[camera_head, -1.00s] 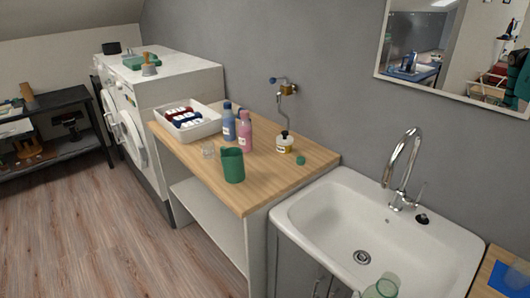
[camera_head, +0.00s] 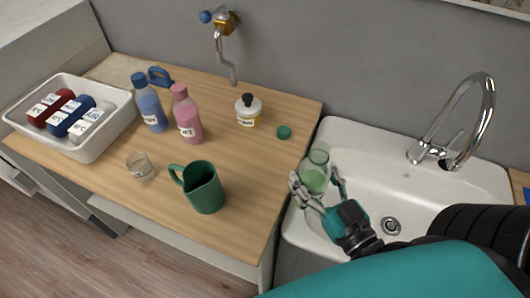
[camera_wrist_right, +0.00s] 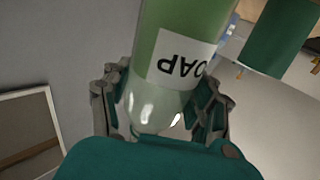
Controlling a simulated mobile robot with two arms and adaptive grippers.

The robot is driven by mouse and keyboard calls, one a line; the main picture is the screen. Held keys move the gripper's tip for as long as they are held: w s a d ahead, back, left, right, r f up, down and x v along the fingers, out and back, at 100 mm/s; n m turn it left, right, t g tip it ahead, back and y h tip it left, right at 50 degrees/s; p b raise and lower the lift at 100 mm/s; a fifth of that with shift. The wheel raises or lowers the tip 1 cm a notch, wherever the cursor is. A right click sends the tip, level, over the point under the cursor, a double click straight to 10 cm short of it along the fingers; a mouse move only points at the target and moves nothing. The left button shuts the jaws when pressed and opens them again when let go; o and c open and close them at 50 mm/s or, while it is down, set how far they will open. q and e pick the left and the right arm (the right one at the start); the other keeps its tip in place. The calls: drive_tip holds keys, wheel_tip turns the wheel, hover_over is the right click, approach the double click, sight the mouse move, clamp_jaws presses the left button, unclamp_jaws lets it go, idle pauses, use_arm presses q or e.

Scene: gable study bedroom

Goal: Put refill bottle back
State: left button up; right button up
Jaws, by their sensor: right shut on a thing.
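The refill bottle (camera_head: 316,160) is clear with green liquid inside. My right gripper (camera_head: 318,184) is shut around it, over the left part of the sink, close to the counter's right edge. In the right wrist view, the bottle (camera_wrist_right: 152,80) fills the middle between the fingers, and its white SOAP label appears upside down. The gripper (camera_wrist_right: 160,112) hides parts of its sides. A white round dispenser with a dark top (camera_head: 248,111) stands on the counter, and a green cap (camera_head: 284,132) lies to its right. My left gripper is out of view.
A green jug (camera_head: 204,188), a small glass beaker (camera_head: 140,167), a blue bottle (camera_head: 149,106) and a pink bottle (camera_head: 187,118) stand on the wooden counter (camera_head: 255,205). A white bin (camera_head: 100,143) holds several containers. The sink's tall faucet (camera_head: 485,110) rises at right. The counter's right front is clear.

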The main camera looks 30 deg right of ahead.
drive_tip(key=w+f+p, duration=0.1)
drive_tip(key=w, duration=0.4)
drive_tip(key=w+a+f+p, duration=0.1)
drive_tip(key=w+f, duration=0.1)
drive_tip(key=w, duration=0.3)
drive_tip(key=w+f+p, duration=0.1)
drive_tip(key=w, duration=0.5)
drive_tip(key=shift+a+f+p, duration=0.15)
drive_tip(key=shift+f+p, duration=0.15)
drive_tip(key=shift+p, duration=0.05)
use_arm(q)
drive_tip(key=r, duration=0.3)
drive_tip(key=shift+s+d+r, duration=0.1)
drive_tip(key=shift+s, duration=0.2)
use_arm(e)
drive_tip(key=shift+f, duration=0.15)
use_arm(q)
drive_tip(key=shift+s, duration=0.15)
use_arm(e)
drive_tip(key=o, duration=1.5)
drive_tip(key=shift+f, duration=0.1)
